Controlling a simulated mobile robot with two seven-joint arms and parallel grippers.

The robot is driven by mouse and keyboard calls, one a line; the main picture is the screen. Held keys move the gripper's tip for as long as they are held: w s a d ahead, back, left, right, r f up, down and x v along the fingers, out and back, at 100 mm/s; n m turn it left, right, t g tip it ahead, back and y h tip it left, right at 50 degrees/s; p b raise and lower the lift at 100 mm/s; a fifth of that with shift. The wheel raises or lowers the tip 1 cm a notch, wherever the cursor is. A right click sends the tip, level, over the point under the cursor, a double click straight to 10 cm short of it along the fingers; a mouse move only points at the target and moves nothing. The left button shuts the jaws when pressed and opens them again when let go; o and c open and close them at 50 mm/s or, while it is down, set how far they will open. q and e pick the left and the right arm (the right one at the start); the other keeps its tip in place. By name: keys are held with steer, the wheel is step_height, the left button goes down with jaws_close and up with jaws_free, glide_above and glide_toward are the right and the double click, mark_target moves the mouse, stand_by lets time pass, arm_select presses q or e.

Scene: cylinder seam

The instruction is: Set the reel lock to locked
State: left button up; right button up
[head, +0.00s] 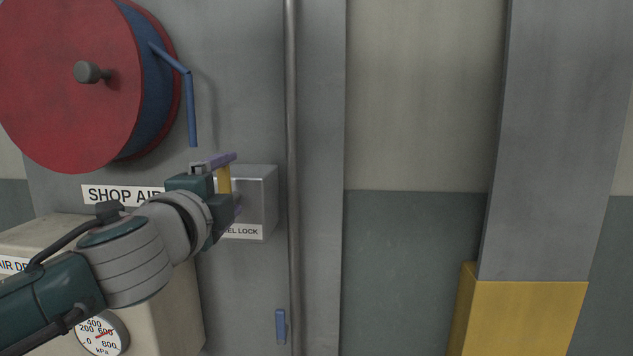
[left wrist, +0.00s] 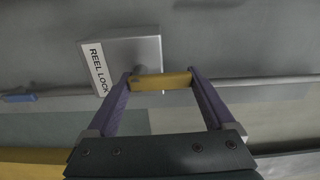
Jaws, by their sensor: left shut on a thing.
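The reel lock is a grey metal box (head: 261,197) on the grey panel, with a partly covered "REEL LOCK" label (head: 242,231) low on its front. The box also shows in the left wrist view (left wrist: 143,54). Its yellow handle (head: 224,180) stands roughly upright in the head view, at the box's front left. My left gripper (head: 230,184) is shut on this handle, with one purple finger at its upper end and one at its lower end. The left wrist view shows the yellow handle (left wrist: 162,82) spanning between both fingertips (left wrist: 162,75). My right gripper is not in view.
A red and blue hose reel (head: 75,90) hangs at upper left, with a blue hose end (head: 192,110) above my gripper. A vertical pipe (head: 292,120) runs close right of the lock box. A beige air unit with a gauge (head: 101,334) stands below my arm.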

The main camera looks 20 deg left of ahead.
arm_select(q)
steer(key=shift+d+m, duration=0.15)
steer(key=shift+m, duration=0.15)
steer(key=o, duration=1.1)
steer(key=b+v, duration=0.1)
steer(key=v, duration=0.9)
